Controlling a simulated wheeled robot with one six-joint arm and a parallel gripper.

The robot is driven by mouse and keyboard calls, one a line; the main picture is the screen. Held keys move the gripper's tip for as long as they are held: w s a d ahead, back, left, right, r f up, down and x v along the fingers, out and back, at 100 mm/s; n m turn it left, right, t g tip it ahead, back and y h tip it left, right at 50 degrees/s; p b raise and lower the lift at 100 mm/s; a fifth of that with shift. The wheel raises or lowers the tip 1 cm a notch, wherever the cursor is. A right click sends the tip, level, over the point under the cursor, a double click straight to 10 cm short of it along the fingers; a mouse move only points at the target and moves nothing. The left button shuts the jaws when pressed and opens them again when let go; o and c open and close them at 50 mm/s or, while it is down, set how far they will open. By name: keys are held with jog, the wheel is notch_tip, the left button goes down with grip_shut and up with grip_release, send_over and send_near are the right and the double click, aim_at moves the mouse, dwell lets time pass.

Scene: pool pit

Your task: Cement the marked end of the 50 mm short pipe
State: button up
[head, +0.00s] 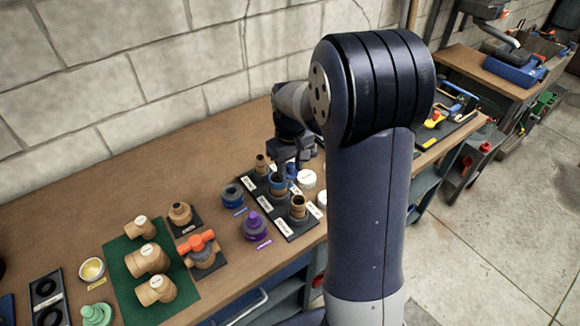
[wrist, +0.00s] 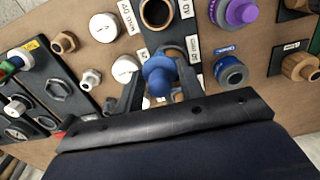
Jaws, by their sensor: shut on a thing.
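My gripper (wrist: 158,88) is shut on a blue knobbed cap (wrist: 158,72), which shows between the two dark fingers in the wrist view. The cap is over the middle of the black pipe rack, beside a white label (wrist: 193,48) that seems to read 50 mm. In the head view my gripper (head: 284,163) is above the rack (head: 292,229), where the middle short pipe (head: 278,190) stands upright with blue at its top. Whether the cap touches that pipe cannot be told. An open-looking grey can with a blue rim (head: 232,195) stands left of the rack; it also shows in the wrist view (wrist: 231,73).
A purple-capped can (head: 255,226) stands in front of the grey can. Another short pipe (head: 298,207) stands at the rack's near end. White round lids (head: 306,178) lie right of it. An orange-handled valve (head: 200,250) and green mat (head: 128,250) with fittings are left. The bench's back left is clear.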

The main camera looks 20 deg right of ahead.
jog(key=shift+r+p, duration=1.9)
jog(key=shift+r, duration=0.95)
